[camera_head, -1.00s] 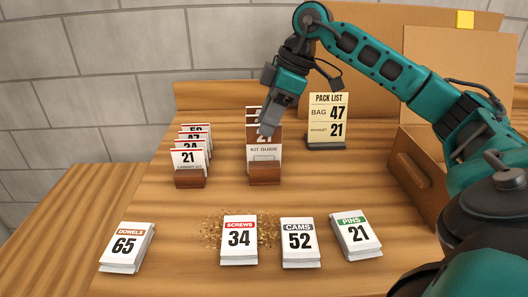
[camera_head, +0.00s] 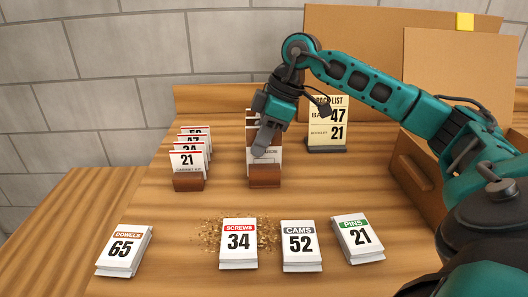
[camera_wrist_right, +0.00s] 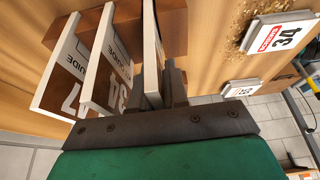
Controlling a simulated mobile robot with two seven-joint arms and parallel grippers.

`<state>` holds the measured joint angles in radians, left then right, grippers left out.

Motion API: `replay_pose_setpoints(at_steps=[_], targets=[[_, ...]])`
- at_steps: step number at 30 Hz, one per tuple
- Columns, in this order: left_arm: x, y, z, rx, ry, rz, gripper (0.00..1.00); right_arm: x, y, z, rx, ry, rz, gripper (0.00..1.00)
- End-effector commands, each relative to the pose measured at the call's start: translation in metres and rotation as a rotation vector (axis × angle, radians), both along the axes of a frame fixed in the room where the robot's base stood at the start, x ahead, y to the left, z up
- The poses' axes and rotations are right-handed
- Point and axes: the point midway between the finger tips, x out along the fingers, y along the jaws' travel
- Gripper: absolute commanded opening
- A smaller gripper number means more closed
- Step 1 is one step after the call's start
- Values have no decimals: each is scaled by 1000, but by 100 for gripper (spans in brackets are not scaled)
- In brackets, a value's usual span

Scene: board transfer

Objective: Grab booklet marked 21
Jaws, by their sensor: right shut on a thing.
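My right gripper (camera_head: 262,143) is at the front booklet (camera_head: 268,158) of the middle rack. In the right wrist view its fingers (camera_wrist_right: 165,88) are shut on that booklet (camera_wrist_right: 152,50), seen nearly edge-on. The gripper covers the booklet's number in the head view now; a second earlier it read 21, above "KIT GUIDE". Its lower end is at the brown wooden holder (camera_head: 265,178). Other booklets of this rack stand behind it, one marked 34 (camera_wrist_right: 112,75) in the wrist view. My left gripper is not in view.
A left rack (camera_head: 188,184) holds several white cards, the front one marked 21 (camera_head: 187,161). Card stacks 65 (camera_head: 122,250), 34 (camera_head: 238,242), 52 (camera_head: 301,244) and 21 (camera_head: 358,238) lie in front. A pack list stand (camera_head: 327,143) and cardboard box (camera_head: 408,172) are rightward.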

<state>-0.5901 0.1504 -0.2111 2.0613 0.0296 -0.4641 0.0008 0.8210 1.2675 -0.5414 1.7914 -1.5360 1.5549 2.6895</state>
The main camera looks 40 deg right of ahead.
Motion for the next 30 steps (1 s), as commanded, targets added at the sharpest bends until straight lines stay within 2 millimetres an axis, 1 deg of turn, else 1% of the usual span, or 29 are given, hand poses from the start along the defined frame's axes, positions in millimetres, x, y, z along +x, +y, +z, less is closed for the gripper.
replay_pose_setpoints(at_steps=[10, 14, 17, 20, 23, 26, 30], targets=[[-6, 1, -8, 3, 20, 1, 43, 0, 0, 1, -1, -1, 0, 0], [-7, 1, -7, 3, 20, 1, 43, 0, 0, 2, 0, -1, 0, 0], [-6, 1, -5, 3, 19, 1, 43, 0, 0, 7, 0, -3, -1, 0], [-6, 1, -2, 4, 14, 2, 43, 1, 0, 17, 0, -3, -1, 0], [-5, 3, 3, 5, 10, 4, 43, 0, 0, 33, 1, -4, 0, 0], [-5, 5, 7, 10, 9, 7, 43, 1, 0, 54, 3, -6, 0, 0], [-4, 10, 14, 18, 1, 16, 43, 1, 1, 88, 2, -7, 1, 0]])
